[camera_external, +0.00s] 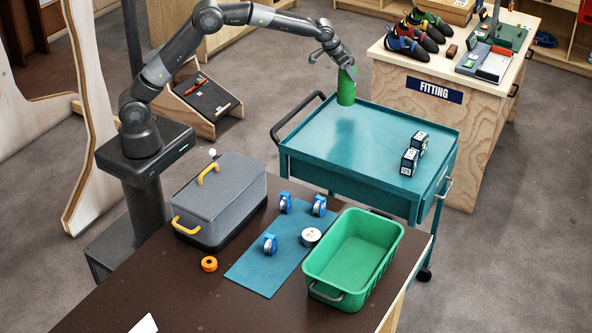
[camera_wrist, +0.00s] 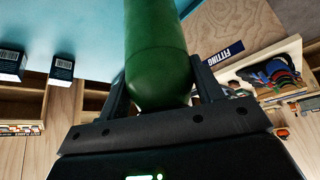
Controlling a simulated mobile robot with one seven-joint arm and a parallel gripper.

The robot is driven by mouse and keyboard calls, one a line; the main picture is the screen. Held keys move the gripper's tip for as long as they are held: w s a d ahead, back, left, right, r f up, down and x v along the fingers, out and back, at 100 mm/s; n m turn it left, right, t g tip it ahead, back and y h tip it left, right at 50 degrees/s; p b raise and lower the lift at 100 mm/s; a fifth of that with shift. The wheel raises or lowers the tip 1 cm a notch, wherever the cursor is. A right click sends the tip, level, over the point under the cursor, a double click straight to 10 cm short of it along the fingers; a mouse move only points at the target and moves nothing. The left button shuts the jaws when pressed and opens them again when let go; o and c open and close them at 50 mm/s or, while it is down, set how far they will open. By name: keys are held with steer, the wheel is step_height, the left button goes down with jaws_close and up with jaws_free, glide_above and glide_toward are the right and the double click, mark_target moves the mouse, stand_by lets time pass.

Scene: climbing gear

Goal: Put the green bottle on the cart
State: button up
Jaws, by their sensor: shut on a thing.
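The green bottle (camera_external: 346,88) is upright at the far left part of the teal cart (camera_external: 385,133). I cannot tell whether its base touches the cart top. My gripper (camera_external: 345,68) is shut on the bottle's upper part. In the wrist view the bottle (camera_wrist: 158,50) fills the space between the two fingers of my gripper (camera_wrist: 160,88). The cart top (camera_wrist: 85,22) also shows in the wrist view, at the upper left.
Two small dark boxes (camera_external: 409,161) stand on the cart's right side; the middle of its top is clear. A brown table in front holds a green bin (camera_external: 312,272), a grey lidded box (camera_external: 225,200) and a blue mat (camera_external: 262,272). A FITTING counter (camera_external: 440,125) stands behind.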

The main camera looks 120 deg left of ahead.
steer(key=shift+s+a+f, duration=0.1)
steer(key=shift+a+f, duration=0.25)
steer(key=shift+f, duration=0.5)
steer(key=shift+s+a+f, duration=0.1)
steer(key=shift+a+f, duration=0.25)
steer(key=shift+f, duration=0.5)
steer(key=shift+a+f, duration=0.35)
steer(key=shift+f, duration=0.5)
steer(key=shift+f, duration=0.2)
steer(key=o, duration=1.5)
steer(key=shift+r, duration=0.2)
steer(key=v, duration=1.2)
